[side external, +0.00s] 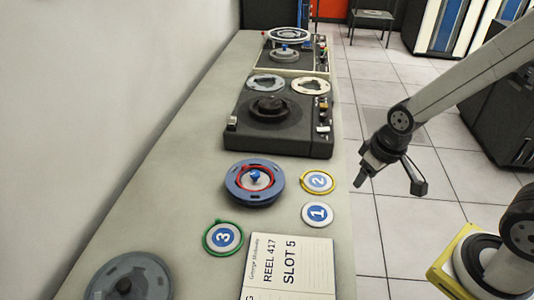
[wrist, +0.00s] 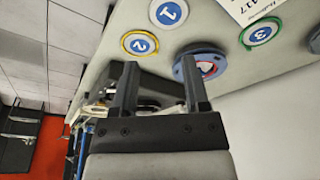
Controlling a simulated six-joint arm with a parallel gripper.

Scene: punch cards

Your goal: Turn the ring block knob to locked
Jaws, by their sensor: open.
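A blue round block (side external: 238,190) lies on the table with a red ring (side external: 243,183) on its top and a small blue knob (side external: 255,176) at its centre. I cannot read which setting the knob points to. In the wrist view, the blue block (wrist: 215,52) shows partly behind my right finger, with a bit of red visible and the knob not clear. My gripper (side external: 388,183) is open and empty, off the right edge of the table and apart from the block. Its two fingers (wrist: 158,65) stand wide apart in the wrist view.
Discs numbered 1 (side external: 317,214), 2 (side external: 318,181) with a yellow ring, and 3 (side external: 223,237) with a green ring lie around the block. A paper card (side external: 290,270) lies in front. A dark tape machine (side external: 280,135) stands behind; a grey reel (side external: 130,280) is front left.

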